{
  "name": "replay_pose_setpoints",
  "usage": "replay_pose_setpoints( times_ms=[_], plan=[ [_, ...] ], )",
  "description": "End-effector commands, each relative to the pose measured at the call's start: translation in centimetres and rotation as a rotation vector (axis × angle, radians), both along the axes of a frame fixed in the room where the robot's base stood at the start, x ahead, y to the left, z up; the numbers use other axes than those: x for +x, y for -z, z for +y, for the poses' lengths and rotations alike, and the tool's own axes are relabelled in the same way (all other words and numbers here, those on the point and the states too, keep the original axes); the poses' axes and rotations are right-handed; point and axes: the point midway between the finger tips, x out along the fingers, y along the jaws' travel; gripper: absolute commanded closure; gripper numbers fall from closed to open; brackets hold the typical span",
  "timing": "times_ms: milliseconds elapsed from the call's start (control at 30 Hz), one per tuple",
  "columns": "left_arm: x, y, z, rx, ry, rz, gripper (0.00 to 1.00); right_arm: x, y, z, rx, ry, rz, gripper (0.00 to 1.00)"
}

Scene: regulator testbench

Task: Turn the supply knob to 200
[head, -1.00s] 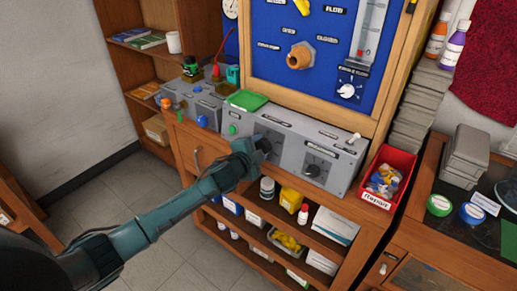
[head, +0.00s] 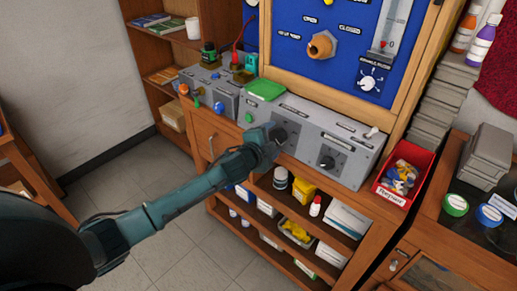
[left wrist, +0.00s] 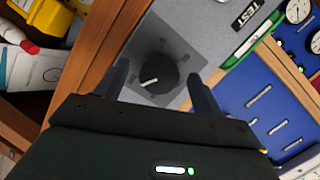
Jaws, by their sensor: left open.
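A grey bench box (head: 345,152) has two round black dials on its front. My left gripper (head: 281,136) is at the left dial and mostly hides it in the head view. In the left wrist view a black knob (left wrist: 158,72) with a white pointer mark sits on a dark scale plate (left wrist: 178,43). The open fingers of my left gripper (left wrist: 159,82) stand on either side of the knob, with visible gaps. The scale numbers are too small to read. The other knob (head: 327,162) is uncovered to the right. My right gripper is out of view.
A green tray (head: 266,89) lies on the box. A red bin (head: 405,174) of small parts stands at its right. A smaller grey box (head: 212,88) with coloured knobs is at the left. The blue panel (head: 340,30) rises behind, and shelves with bottles are below.

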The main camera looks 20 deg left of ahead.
Motion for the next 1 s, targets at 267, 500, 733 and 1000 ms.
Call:
replay_pose_setpoints(
  times_ms=[267, 500, 733, 1000],
  plan=[
    [-5.2, -1.3, 0.8, 0.002, 0.003, 0.002, 0.32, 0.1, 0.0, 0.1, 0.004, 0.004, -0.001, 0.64],
    [-9.1, -2.5, 1.4, 0.001, 0.002, 0.002, 0.32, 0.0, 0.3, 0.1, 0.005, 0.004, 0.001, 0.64],
    [-10.7, -3.1, 1.7, 0.001, 0.001, 0.002, 0.32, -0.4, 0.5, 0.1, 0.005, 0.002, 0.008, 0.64],
    [-10.8, -3.2, 1.7, 0.001, 0.001, 0.001, 0.32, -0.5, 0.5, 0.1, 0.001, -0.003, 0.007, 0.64]
  ],
)
